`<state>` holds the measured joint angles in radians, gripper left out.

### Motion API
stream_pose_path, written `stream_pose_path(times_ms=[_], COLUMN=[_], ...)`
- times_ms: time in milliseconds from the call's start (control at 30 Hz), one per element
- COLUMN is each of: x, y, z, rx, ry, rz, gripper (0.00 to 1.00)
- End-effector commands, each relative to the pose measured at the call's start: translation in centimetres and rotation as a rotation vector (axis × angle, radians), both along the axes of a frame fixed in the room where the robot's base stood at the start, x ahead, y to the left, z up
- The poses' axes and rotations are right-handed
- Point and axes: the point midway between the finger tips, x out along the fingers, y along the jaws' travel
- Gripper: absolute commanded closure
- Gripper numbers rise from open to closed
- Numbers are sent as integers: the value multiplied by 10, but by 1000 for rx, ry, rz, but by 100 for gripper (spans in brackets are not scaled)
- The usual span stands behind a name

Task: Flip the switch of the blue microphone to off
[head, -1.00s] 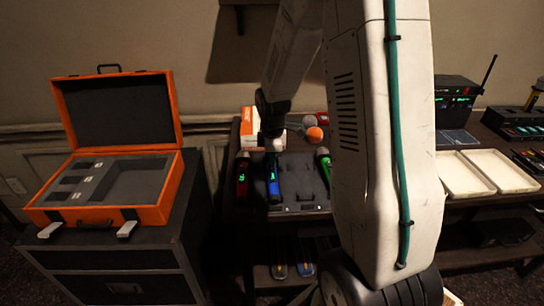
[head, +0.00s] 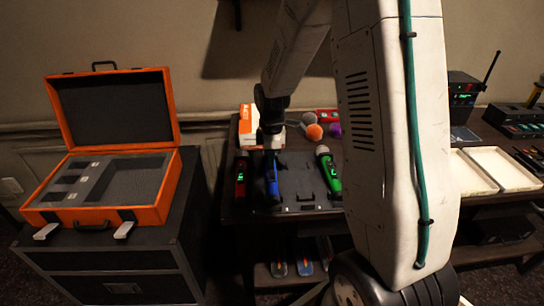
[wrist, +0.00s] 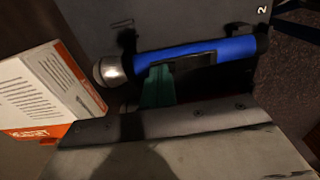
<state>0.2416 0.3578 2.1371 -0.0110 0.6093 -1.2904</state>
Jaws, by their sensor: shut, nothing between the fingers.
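The blue microphone (head: 272,182) lies in a dark cradle tray (head: 298,188) on the desk, between a red-lit one and a green one. In the wrist view its blue body (wrist: 222,48) runs across the upper middle, with the silver grille at its left end. A dark panel shows on its side; I cannot read the switch position. My gripper (wrist: 158,84) is shut and empty, its teal fingertips at the microphone's body near the grille end. I cannot tell if they touch it. In the head view my gripper (head: 271,150) is over the microphone's far end.
A red-lit microphone (head: 240,178) and a green microphone (head: 330,175) lie on either side. Behind are an orange-and-white box (head: 246,125) and orange (head: 314,131) and purple (head: 332,129) balls. An open orange case (head: 100,214) stands left. White trays (head: 510,168) are right.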

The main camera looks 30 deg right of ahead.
Motion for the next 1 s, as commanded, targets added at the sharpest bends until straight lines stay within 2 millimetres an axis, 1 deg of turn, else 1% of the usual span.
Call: stream_pose_path(times_ms=[33, 100, 467, 567, 667, 733, 833, 1000], x=[-11, -14, -17, -17, -15, -13, -10, -11], y=[4, 6, 9, 9, 9, 8, 9, 10], z=[-9, -9, -9, -4, 9, 23, 48, 90], rx=[8, 8, 10, 10, 7, 5, 2, 1], ry=[28, 29, 34, 32, 23, 13, 1, 0], rz=[0, 0, 0, 1, 2, 3, 5, 4], gripper=[100, 100, 100, 100, 100, 100, 100, 100])
